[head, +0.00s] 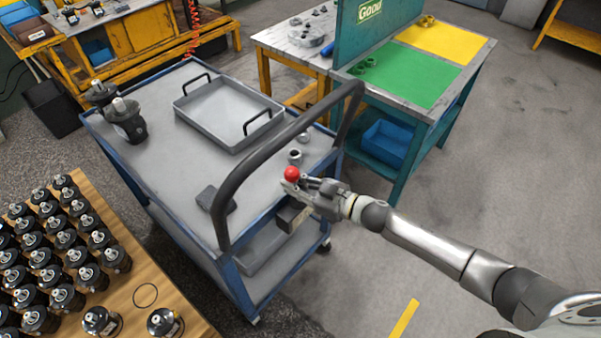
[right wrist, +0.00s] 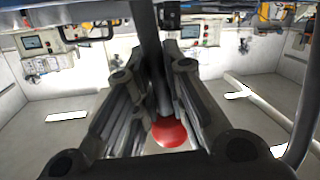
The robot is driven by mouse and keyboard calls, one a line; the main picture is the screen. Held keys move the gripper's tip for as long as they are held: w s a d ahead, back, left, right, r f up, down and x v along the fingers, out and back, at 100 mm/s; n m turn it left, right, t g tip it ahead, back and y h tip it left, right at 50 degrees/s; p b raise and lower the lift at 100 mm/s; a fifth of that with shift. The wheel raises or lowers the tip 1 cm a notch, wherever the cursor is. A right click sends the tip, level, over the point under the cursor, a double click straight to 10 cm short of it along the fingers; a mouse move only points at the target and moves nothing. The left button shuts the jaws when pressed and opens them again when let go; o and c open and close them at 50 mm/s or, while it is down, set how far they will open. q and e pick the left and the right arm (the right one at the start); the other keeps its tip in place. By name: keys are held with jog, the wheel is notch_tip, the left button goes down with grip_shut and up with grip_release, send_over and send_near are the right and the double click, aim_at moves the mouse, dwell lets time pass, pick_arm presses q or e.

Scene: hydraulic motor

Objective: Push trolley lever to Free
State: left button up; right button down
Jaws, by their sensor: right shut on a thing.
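The blue-framed trolley (head: 160,150) stands in the middle of the head view, with a dark curved push handle (head: 268,141) at its near end. A lever with a red ball knob (head: 292,173) sits at that end. My right gripper (head: 303,185) is at the knob, its arm reaching in from the right. In the right wrist view, the gripper fingers (right wrist: 155,85) are closed around the dark lever shaft (right wrist: 151,50), and the red knob (right wrist: 169,132) lies between them, nearer the palm. Any Free marking is not visible. My left gripper is out of view.
On the trolley top are a grey tray (head: 194,100) with black handles, black motors (head: 126,121) and small metal parts. A wooden table (head: 172,278) with many motors stands at front left. A workbench with a green mat (head: 411,73) is behind right. Floor at the right is clear.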

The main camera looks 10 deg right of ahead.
jog(key=shift+s+a+f+n+h+p, duration=0.2)
jog(key=shift+s+a+n+p, duration=0.2)
jog(key=shift+n, duration=0.3)
jog(key=shift+s+a+f+n+h+p, duration=0.2)
jog(key=shift+s+a+n, duration=0.1)
jog(key=shift+a+n, duration=0.3)
jog(key=shift+d, duration=0.15)
jog(key=c, duration=1.5)
grip_release()
jog(key=shift+o, duration=0.2)
jog(key=shift+s+d, duration=0.1)
jog(key=v, duration=1.1)
jog(key=shift+s+d+r, duration=0.15)
jog(key=shift+s+d, duration=0.05)
jog(key=shift+s, duration=0.1)
